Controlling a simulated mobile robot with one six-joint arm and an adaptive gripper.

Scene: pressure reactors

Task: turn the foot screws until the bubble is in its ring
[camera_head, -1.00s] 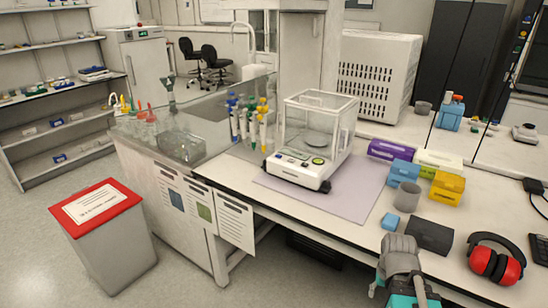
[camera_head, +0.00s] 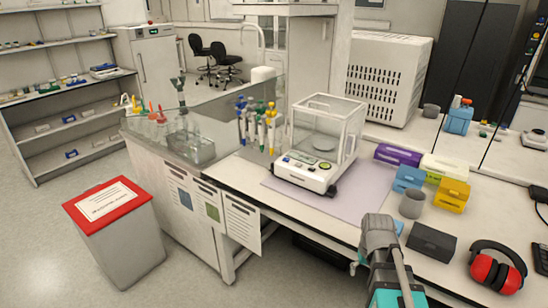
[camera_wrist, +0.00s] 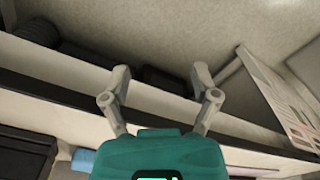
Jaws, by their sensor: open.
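The analytical balance (camera_head: 305,172), a white base with a clear glass draft shield (camera_head: 325,125), stands on a pale purple mat (camera_head: 355,203) on the bench. A dark foot screw (camera_head: 332,189) shows at its front right corner. A small round green-rimmed spot, perhaps the level (camera_head: 325,167), lies on the base's front; the bubble is too small to make out. My gripper (camera_wrist: 160,85) is open and empty in the wrist view, its two grey fingers apart above the bench's front edge. In the head view my arm is at the lower right, in front of the balance and apart from it.
Pipettes on a stand (camera_head: 257,128) are left of the balance. A grey cup (camera_head: 411,203), blue box (camera_head: 409,177), yellow box (camera_head: 450,194), dark box (camera_head: 431,243) and red earmuffs (camera_head: 497,268) are to its right. A red-lidded bin (camera_head: 115,235) stands on the floor.

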